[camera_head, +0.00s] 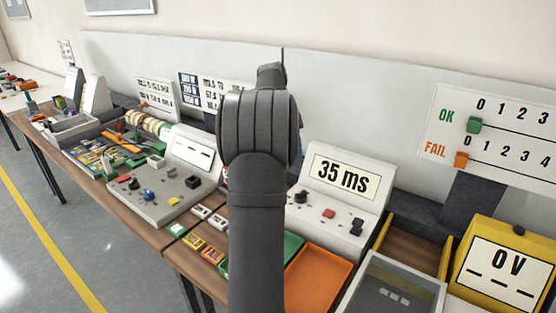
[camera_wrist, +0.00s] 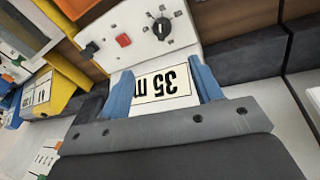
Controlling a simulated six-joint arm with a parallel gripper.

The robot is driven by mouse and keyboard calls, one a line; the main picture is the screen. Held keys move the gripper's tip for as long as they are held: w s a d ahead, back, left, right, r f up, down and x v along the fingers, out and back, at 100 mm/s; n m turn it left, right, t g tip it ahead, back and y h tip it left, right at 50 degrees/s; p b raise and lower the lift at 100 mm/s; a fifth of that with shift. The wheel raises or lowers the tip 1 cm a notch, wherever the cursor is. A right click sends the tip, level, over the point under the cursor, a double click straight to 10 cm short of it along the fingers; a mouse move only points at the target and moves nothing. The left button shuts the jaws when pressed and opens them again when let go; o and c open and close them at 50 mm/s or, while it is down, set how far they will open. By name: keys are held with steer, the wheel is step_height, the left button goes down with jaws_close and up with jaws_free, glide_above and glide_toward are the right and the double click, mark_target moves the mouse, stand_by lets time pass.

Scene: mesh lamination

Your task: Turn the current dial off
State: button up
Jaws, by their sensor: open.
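A white console shows "35 ms" on its display (camera_head: 346,177). In the head view it carries a black dial (camera_head: 301,197) close to my arm, a red button (camera_head: 328,213) and a black knob (camera_head: 356,227). In the wrist view the display (camera_wrist: 180,80) is upside down, and the dial (camera_wrist: 162,28) has marks around it, beside the red button (camera_wrist: 123,40) and knob (camera_wrist: 89,49). No label names the current dial readably. My gripper (camera_wrist: 160,65) is open and empty, its blue fingers framing the display, apart from the dial. My arm hides the gripper in the head view.
Another grey console (camera_head: 160,192) with several knobs stands left of my arm. An orange tray (camera_head: 318,279) lies in front of the "35 ms" console. A yellow box reading "0 V" (camera_head: 508,262) stands at right. An OK/FAIL counter board (camera_head: 495,135) hangs behind.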

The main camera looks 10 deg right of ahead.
mark_target(301, 192)
steer(key=s+d+m+t+y, duration=0.1)
steer(key=d+m+y, duration=0.1)
steer(key=d+m, duration=0.2)
step_height(301, 192, down, 17)
steer(key=shift+s+d+f, duration=0.1)
steer(key=shift+d+f, duration=0.05)
steer(key=shift+f, duration=0.05)
steer(key=shift+c, duration=0.2)
steer(key=c, duration=0.9)
